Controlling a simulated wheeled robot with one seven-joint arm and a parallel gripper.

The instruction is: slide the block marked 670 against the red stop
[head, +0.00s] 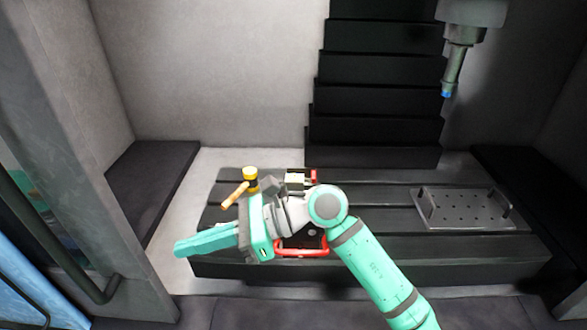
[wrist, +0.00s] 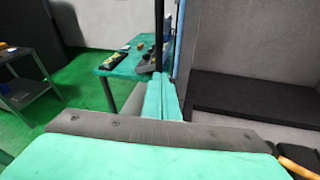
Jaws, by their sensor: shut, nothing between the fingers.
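My gripper (head: 180,248) is shut and empty in the head view. It points left, past the left end of the black slotted bed. Its two teal fingers (wrist: 165,97) lie together in the wrist view. A small pale block (head: 295,180) with dark parts sits on the bed behind my wrist, partly hidden. I cannot read any number on it. A small red piece (head: 314,176), perhaps the red stop, stands at its right; I cannot tell whether they touch. My gripper is well to the left of both. The wrist view shows neither.
A yellow-headed mallet (head: 250,174) with a wooden handle is close behind my gripper. A red handle-like bar (head: 302,253) is at the bed's front. A perforated plate (head: 465,210) lies on the right; a blue-tipped tool head (head: 450,85) hangs above. A green table (wrist: 122,66) stands outside.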

